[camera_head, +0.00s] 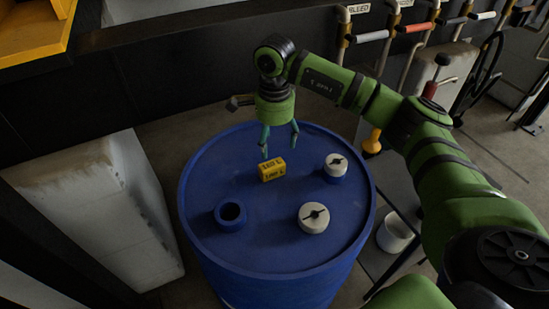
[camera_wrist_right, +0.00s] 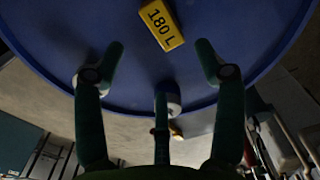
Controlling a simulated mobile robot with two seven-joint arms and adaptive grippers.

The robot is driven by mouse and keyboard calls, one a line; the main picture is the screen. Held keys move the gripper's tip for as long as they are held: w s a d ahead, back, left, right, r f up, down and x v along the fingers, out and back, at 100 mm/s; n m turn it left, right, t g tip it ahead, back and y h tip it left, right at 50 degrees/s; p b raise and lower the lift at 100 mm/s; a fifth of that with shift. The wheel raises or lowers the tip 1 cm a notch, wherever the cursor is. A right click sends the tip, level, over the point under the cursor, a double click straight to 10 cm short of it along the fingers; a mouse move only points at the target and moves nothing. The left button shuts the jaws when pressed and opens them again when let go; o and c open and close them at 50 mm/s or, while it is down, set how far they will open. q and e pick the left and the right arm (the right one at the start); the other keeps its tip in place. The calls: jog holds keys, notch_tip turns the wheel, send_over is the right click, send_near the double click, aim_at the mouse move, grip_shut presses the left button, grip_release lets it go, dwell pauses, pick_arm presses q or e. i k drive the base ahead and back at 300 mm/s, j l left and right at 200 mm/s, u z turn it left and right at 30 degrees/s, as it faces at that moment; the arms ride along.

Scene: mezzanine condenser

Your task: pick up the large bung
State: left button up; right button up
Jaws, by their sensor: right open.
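The large bung (camera_head: 314,217), a pale grey disc with a dark slot across its top, sits on the near right part of the blue drum lid (camera_head: 268,235). A smaller grey bung (camera_head: 336,162) sits on a blue neck at the far right of the lid. An open blue neck (camera_head: 230,214) stands at the near left. My right gripper (camera_head: 279,150) is open and empty, fingers pointing down over the far part of the lid, behind the large bung and apart from it. In the right wrist view the open fingers (camera_wrist_right: 162,60) show, but I cannot make out the large bung. My left gripper is not in view.
A yellow block (camera_head: 271,169) lettered "180 L" (camera_wrist_right: 161,25) lies on the lid close to the right gripper's fingertips. A white block (camera_head: 110,215) stands left of the drum. Pipes with levers (camera_head: 410,28) line the back right. A white bucket (camera_head: 394,234) stands right of the drum.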

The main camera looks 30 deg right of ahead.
aim_at(313, 217)
jog(key=z, duration=1.3)
